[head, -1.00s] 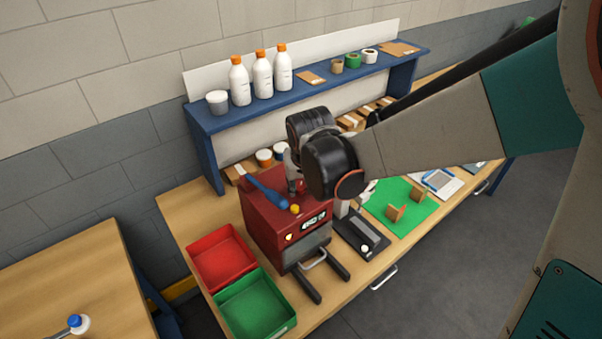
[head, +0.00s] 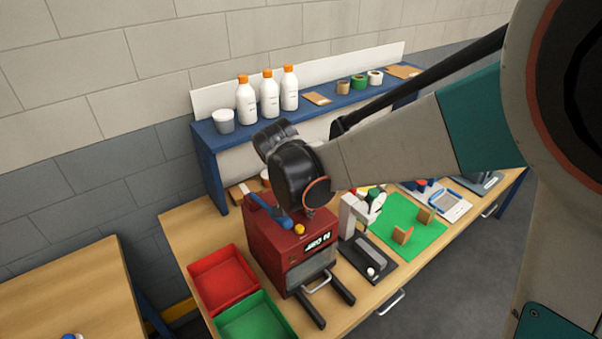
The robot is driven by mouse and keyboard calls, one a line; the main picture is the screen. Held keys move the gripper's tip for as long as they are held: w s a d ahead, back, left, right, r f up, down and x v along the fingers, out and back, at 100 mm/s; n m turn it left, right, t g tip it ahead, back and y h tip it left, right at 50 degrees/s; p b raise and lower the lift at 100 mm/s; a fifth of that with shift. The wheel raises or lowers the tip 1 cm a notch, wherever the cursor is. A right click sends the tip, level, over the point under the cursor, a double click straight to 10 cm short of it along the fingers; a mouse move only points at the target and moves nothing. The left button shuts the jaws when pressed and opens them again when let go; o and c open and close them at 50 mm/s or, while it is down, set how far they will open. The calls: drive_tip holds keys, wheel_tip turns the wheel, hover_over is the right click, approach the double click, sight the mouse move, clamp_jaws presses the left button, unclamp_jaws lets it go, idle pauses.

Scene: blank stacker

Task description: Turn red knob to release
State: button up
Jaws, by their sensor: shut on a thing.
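A red machine (head: 270,245) stands on the wooden bench, with a dark display on its front and a yellow button (head: 299,229) near its top front edge. A blue lever-like handle (head: 270,210) lies slantwise over its top. My black wrist hangs over the machine's back right and covers part of its top. My gripper is hidden behind the wrist, so its fingers and whatever they hold do not show. I cannot make out a red knob on the machine for certain. A small red round piece (head: 421,184) shows farther right, beyond the green mat.
A red bin (head: 221,279) and a green bin (head: 255,318) sit left of the machine. A white and black device (head: 368,262) and a green mat (head: 428,232) are to its right. A blue shelf (head: 210,140) with bottles and tape rolls stands behind.

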idle(0.5)
drive_tip(key=o, duration=1.1)
